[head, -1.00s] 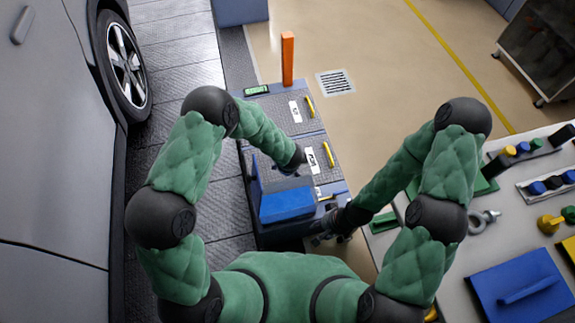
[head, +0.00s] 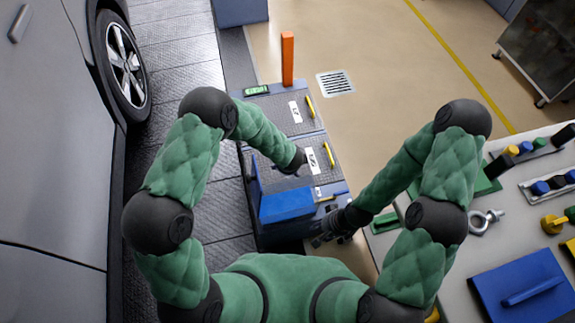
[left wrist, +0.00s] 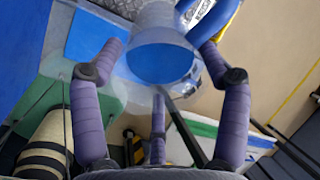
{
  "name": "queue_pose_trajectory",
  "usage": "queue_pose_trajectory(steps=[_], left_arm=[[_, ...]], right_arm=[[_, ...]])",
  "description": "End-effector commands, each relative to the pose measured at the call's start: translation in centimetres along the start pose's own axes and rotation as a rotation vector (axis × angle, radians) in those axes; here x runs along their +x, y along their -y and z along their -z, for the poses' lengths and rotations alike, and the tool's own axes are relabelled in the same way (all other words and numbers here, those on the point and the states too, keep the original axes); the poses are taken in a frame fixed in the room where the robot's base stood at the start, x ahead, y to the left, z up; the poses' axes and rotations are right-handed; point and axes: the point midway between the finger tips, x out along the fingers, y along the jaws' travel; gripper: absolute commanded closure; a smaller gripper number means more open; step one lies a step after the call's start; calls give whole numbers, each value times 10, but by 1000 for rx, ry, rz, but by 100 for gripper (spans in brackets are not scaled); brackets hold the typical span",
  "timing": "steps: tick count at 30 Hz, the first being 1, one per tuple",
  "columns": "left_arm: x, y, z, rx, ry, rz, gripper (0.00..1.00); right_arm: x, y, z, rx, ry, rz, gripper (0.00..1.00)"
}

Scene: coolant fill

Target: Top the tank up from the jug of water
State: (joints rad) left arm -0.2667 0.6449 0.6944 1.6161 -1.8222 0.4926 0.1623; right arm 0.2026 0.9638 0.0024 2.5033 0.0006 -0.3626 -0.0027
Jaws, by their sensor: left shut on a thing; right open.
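In the left wrist view, the purple fingers of my left gripper (left wrist: 160,75) are around a clear round vessel with blue in it, which looks like the jug (left wrist: 162,62). A pale translucent body (left wrist: 110,95) shows beside it at left; I cannot tell if it is the tank. In the head view my left arm reaches over the dark-topped cart (head: 278,128), and its forearm hides the gripper and what it holds. My right gripper (head: 328,232) is open and empty by the cart's near right corner.
A blue box-like part (head: 287,204) is at the cart's near end. An orange post (head: 287,58) stands at its far end. Yellow markers (head: 328,154) lie on top. A car (head: 60,170) bounds the left; a grey workbench (head: 455,265) with tools and a blue lid is at right.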

Motion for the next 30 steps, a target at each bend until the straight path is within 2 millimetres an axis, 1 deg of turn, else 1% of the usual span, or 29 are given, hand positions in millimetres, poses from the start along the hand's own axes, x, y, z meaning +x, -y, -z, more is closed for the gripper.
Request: queue_pose_trajectory(steps=[30], left_arm=[[0, 1, 0, 0, 12, 32, 83]], right_arm=[[12, -4, 0, 0, 0, 0, 56]])
